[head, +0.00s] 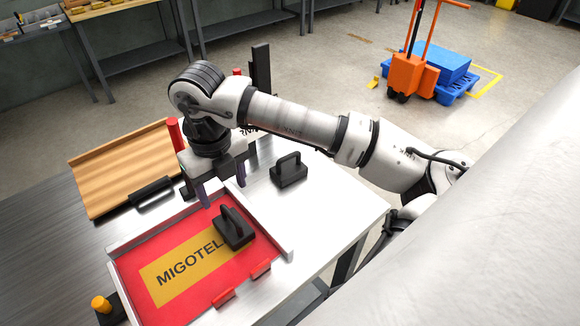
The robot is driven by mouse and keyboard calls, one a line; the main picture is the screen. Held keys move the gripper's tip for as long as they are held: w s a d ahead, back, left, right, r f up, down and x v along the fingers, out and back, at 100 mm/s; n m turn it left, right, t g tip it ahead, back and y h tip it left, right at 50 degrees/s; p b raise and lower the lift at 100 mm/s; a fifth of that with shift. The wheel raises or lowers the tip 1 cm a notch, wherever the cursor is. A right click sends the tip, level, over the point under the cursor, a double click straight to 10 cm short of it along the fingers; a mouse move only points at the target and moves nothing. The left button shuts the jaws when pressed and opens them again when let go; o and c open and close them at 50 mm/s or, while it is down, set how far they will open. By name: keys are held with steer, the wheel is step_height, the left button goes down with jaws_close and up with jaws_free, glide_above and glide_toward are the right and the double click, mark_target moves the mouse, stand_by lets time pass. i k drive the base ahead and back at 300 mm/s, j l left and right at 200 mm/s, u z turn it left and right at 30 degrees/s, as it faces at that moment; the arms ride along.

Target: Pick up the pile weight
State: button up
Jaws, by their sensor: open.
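Two black weights with loop handles are in the head view. One black weight (235,232) lies on the red printed sheet (140,260) marked MIGOTEL. The other black weight (288,174) stands on the bare table top to the right of the tray. I cannot tell from looks alone which one is the pile weight. My gripper (222,191) is open and empty, fingers pointing down, above and just behind the weight on the sheet. Its fingers appear apart from that handle.
The sheet lies in a shallow tray with a raised grey rim (276,228) and red tabs (224,298). A ribbed wooden board (120,168) lies behind left, near a red post (175,134). A yellow knob (101,304) is at front left. The table's right part (345,205) is clear.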

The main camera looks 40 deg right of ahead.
mark_target(289, 169)
steer(key=i+z, duration=0.15)
steer(key=z, duration=0.2)
steer(key=i+l+z, duration=0.1)
steer(key=z, duration=0.2)
